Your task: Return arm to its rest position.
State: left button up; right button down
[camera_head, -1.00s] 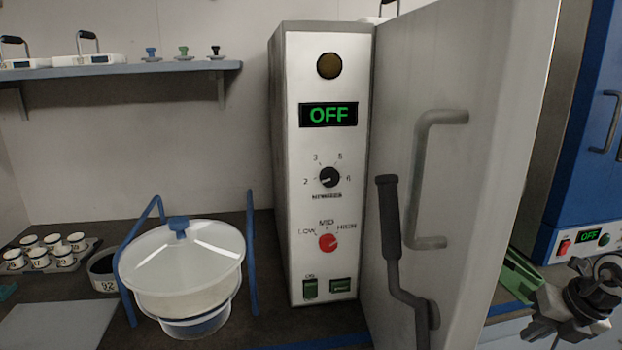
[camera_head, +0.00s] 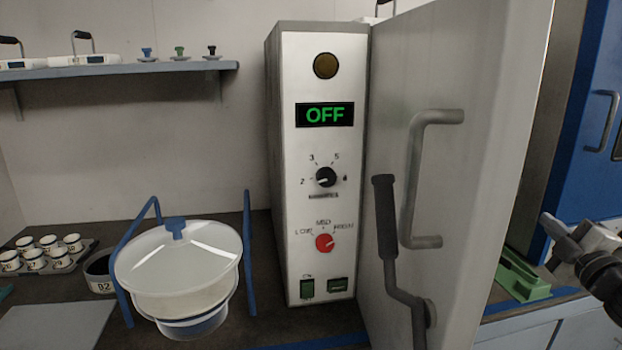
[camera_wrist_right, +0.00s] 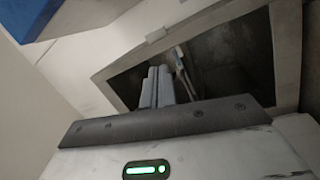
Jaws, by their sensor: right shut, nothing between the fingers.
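My right gripper (camera_head: 548,222) is at the right edge of the head view, above the right-hand counter and right of the open grey door. It is shut and empty. In the right wrist view its closed fingers (camera_wrist_right: 157,86) show in front of a dark, box-like opening (camera_wrist_right: 225,65). My left gripper is not in view.
The tall shaker cabinet (camera_head: 283,150) reads OFF. Its grey door (camera_head: 470,120) with a bar handle stands open. A lidded white sieve (camera_head: 178,265) sits left. A green holder (camera_head: 522,275) lies on the right counter near a blue oven (camera_head: 572,190).

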jog(key=s+d+f+m+g+h, duration=0.1)
jog(key=d+f+m+g+h, duration=0.4)
jog(key=m, duration=0.4)
jog(key=s+a+f+g+y, duration=0.1)
jog(key=s+a+f+y, duration=0.3)
jog(key=a+f, duration=1.1)
jog(key=s+a+f+m+g+y, duration=0.1)
jog(key=s+a+f+y, duration=0.1)
jog(key=s+a+f, duration=0.4)
jog(key=s+a+f+m+g+y, duration=0.1)
jog(key=s+a+f, duration=0.5)
jog(key=s+a, duration=1.1)
jog(key=shift+a+m+g+y, duration=0.3)
jog(key=shift+a+g+y, duration=0.5)
jog(key=shift+a, duration=0.1)
